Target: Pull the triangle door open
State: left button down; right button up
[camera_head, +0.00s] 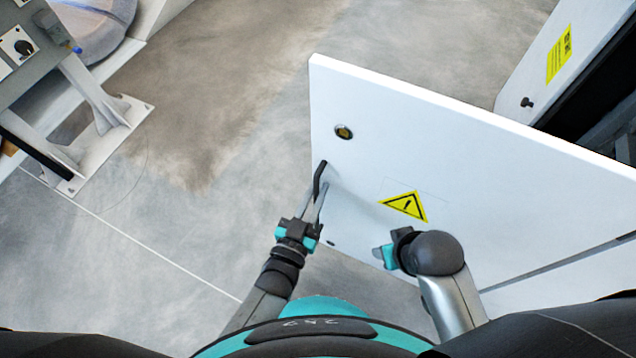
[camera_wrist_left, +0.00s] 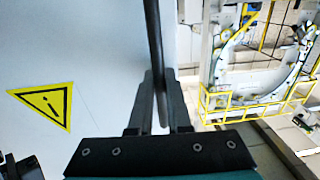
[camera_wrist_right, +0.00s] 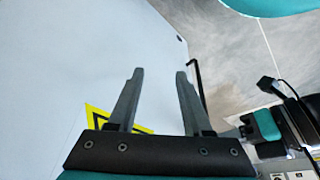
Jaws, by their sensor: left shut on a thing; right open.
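The white door (camera_head: 440,150) with a yellow warning triangle (camera_head: 405,206) stands swung out from the cabinet across the middle and right of the head view. Its black handle (camera_head: 319,178) is near the door's left edge, below a round lock (camera_head: 344,132). My left gripper (camera_head: 318,194) is shut on the handle, and the left wrist view shows the dark bar (camera_wrist_left: 155,50) between its fingers (camera_wrist_left: 161,85). My right gripper (camera_head: 385,256) is in front of the door below the triangle. In the right wrist view it is open and empty (camera_wrist_right: 159,74), and its fingers partly cover the triangle (camera_wrist_right: 98,116).
Another white panel (camera_head: 535,75) with a yellow label (camera_head: 559,53) is at the top right, beside a dark cabinet opening (camera_head: 600,105). A grey machine stand (camera_head: 100,120) is at the upper left. Concrete floor (camera_head: 215,80) left of the door is clear.

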pick_arm(q)
jog(key=shift+s, duration=0.1)
jog(key=c, duration=1.2)
grip_release()
jog(key=shift+o, duration=0.2)
jog(key=shift+s+a, duration=0.15)
jog(key=p+v, duration=0.3)
jog(key=v, duration=1.2)
pick_arm(e)
jog(key=s+f+g, duration=0.1)
jog(key=s+f, duration=0.2)
jog(key=f, duration=0.3)
jog(key=shift+d+f, duration=0.25)
